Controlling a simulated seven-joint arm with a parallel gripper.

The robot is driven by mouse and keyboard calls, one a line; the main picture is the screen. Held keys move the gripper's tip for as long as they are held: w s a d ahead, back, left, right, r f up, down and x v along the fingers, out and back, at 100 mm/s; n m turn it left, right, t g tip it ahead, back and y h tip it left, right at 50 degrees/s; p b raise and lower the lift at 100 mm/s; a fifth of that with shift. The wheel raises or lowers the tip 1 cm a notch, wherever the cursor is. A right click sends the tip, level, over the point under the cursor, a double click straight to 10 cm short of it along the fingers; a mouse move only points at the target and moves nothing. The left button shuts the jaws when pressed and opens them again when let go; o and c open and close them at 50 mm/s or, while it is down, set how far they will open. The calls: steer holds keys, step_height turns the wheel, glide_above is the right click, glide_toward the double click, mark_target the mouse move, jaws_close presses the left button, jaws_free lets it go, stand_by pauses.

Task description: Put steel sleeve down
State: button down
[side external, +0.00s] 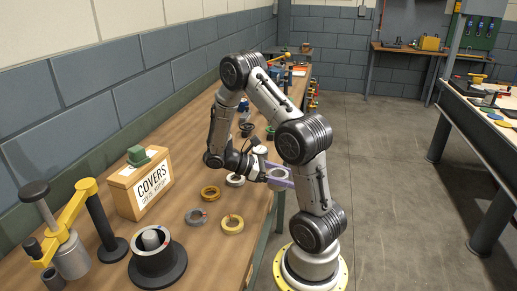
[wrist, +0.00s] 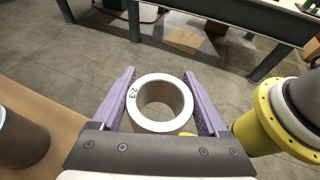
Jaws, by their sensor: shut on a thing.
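My gripper (side external: 280,179) has purple fingers, shown from behind in the wrist view (wrist: 160,75). It is shut on a pale steel sleeve (wrist: 160,127), a short thick ring with a wide bore and a mark like "2-3" on its rim. One finger lies on each side of the sleeve. In the side view the sleeve (side external: 279,172) is small and partly hidden by the fingers and arm. It is held up near the right edge of the workbench (side external: 180,185). In the wrist view, floor shows beyond it.
On the bench lie a brass ring (side external: 210,193), a grey ring (side external: 196,217), a yellow ring (side external: 232,224) and a pale ring (side external: 235,180). A COVERS box (side external: 128,205), a dark flanged housing (side external: 157,268) and a yellow-armed fixture (side external: 75,208) stand left. Bare wood lies between.

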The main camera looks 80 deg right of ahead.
steer(key=w+d+r+n+t+h, duration=0.4)
steer(key=w+d+n+t, duration=0.1)
steer(key=d, duration=0.4)
steer(key=w+d+r+n+t+h, duration=0.4)
steer(key=d+n+h, duration=0.15)
steer(key=d, duration=0.35)
steer(key=shift+n+y, duration=0.35)
steer(key=w+d+f, duration=0.2)
steer(key=d, duration=0.2)
steer(key=w+d+f, duration=0.1)
steer(key=d+f, duration=0.2)
steer(key=d, duration=0.1)
steer(key=w+d+f, duration=0.2)
steer(key=d+f, duration=0.1)
steer(key=d, duration=0.1)
steer(key=shift+w, duration=0.3)
steer(key=shift+w+d+f, duration=0.25)
steer(key=shift+d+f, duration=0.35)
steer(key=shift+f, duration=1.65)
steer(key=shift+f, duration=0.1)
